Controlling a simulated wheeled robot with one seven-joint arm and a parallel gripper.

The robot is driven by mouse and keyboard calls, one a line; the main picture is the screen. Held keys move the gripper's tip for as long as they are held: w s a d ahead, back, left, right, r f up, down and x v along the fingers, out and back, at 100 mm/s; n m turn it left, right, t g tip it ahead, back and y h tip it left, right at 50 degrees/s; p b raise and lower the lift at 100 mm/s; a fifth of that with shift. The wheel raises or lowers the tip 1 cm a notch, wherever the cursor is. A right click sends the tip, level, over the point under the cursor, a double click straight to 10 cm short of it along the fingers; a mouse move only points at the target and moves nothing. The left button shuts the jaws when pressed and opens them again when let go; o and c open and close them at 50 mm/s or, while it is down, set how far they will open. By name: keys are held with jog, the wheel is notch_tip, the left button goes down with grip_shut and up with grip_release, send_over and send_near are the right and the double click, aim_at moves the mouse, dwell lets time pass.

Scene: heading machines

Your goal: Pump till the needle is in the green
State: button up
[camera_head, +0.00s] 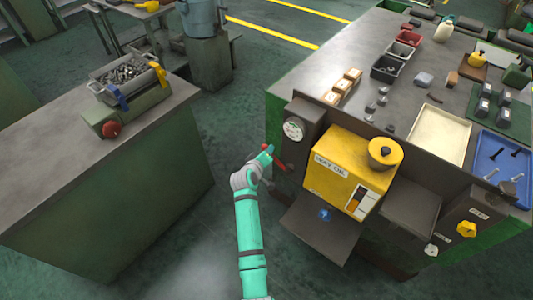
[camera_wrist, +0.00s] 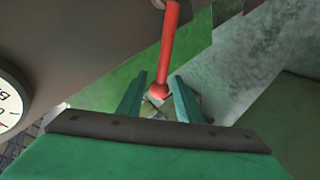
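The red pump lever (camera_head: 278,162) sticks out from the left side of the dark machine block, below the round white gauge (camera_head: 293,129). The gauge's needle and any green band are too small to read in the head view. In the wrist view only the gauge's right part (camera_wrist: 8,103) shows, cut off by the left edge. My gripper (camera_head: 267,152) is at the lever. In the wrist view the lever (camera_wrist: 169,40) comes down from the top, its rounded end between my gripper's two fingers (camera_wrist: 159,76). The fingers stand apart with gaps visible beside the lever.
A yellow oil unit (camera_head: 345,175) with a round cap stands right of the gauge, above a dark tray. The workbench (camera_head: 360,50) behind holds trays and small parts. A green cabinet (camera_head: 90,160) stands at left, with open floor (camera_head: 215,215) between.

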jog(key=shift+s, duration=0.1)
jog(key=v, duration=1)
jog(key=shift+s+r, duration=0.25)
jog(key=shift+s, duration=0.1)
jog(key=shift+a, duration=0.1)
dwell(0.4)
